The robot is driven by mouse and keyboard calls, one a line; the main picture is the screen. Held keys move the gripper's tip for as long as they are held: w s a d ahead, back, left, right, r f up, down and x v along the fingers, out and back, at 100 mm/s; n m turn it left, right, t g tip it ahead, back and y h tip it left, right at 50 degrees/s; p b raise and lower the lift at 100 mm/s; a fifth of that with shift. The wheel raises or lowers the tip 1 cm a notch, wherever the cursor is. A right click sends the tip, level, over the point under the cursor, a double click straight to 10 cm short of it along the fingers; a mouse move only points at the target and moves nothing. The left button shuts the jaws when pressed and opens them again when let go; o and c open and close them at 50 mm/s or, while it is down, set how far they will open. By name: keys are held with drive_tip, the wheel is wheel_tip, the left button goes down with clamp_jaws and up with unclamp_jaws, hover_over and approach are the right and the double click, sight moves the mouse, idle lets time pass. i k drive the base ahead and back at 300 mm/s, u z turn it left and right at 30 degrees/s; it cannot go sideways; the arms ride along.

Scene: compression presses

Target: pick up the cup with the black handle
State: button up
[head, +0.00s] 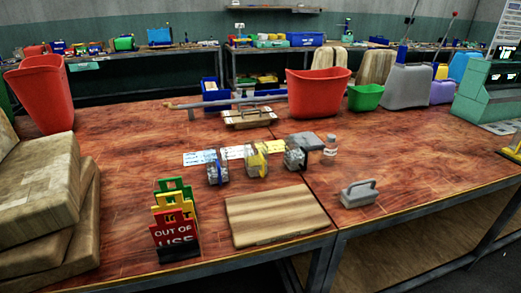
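Three small greyish cups stand in a row at the middle of the wooden table (120,125). The right cup (294,158) has a dark strip at its side that looks like the black handle, though it is too small to be sure. The middle cup (258,166) has a yellow handle. The left cup (216,173) has a blue handle. The cups stand apart from each other. My gripper is not in view.
A clear bottle (330,150) stands just right of the right cup. In front are a wooden board (277,214), a grey block with a handle (359,194) and an out-of-use sign stand (175,230). Cards and a dark grey pad (307,140) lie behind. The table's right-hand area is fairly clear.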

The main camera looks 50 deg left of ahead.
sight(295, 153)
drive_tip(key=u, duration=0.9)
drive_tip(key=i, duration=0.9)
drive_tip(key=u, duration=0.75)
